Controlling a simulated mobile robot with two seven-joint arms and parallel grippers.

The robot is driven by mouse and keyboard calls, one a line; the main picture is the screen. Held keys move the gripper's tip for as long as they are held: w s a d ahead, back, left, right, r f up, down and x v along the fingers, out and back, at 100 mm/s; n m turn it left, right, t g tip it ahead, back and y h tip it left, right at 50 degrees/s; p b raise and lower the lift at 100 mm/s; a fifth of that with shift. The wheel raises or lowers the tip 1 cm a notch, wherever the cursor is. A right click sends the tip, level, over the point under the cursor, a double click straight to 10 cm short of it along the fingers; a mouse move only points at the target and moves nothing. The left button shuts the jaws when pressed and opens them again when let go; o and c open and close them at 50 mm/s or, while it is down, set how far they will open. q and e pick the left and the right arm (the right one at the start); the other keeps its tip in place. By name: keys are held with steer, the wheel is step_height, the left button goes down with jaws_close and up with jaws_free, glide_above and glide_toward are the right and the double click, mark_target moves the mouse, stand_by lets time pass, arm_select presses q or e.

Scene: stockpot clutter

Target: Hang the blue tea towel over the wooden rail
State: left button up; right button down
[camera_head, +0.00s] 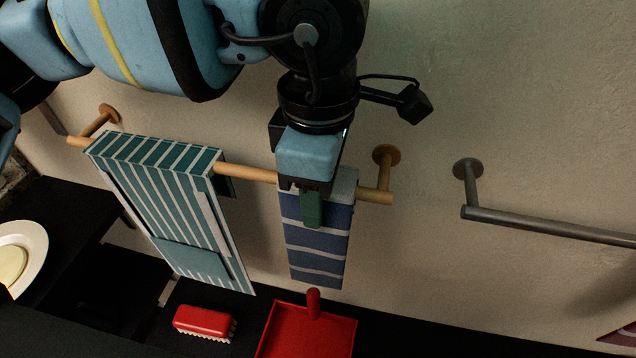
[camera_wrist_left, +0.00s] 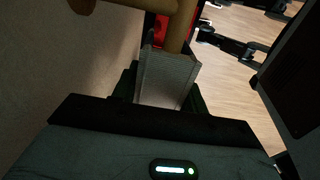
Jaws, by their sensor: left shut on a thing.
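The blue tea towel (camera_head: 318,240) with pale stripes hangs at the right part of the wooden rail (camera_head: 246,173). Its top lies at the height of the rail, and its front hangs down below it. My left gripper (camera_head: 312,205) comes from above and is shut on the towel's upper part; one green finger lies against its front. In the left wrist view, a greyish part of the towel (camera_wrist_left: 165,78) sits between the fingers, close against the rail (camera_wrist_left: 182,25). The towel's back side is mostly hidden. My right gripper is not in view.
A green striped towel (camera_head: 170,205) hangs on the rail's left part. A grey metal rail (camera_head: 540,226) is on the wall at the right. Below are a red brush (camera_head: 204,322), a red dustpan (camera_head: 305,335) and, at far left, a white plate (camera_head: 35,245).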

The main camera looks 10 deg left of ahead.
arm_select(q)
steer(key=o, duration=1.1)
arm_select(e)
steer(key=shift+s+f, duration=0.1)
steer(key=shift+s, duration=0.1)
arm_select(q)
steer(key=shift+r, duration=0.25)
step_height(320, 180, up, 6)
steer(key=shift+r, duration=0.65)
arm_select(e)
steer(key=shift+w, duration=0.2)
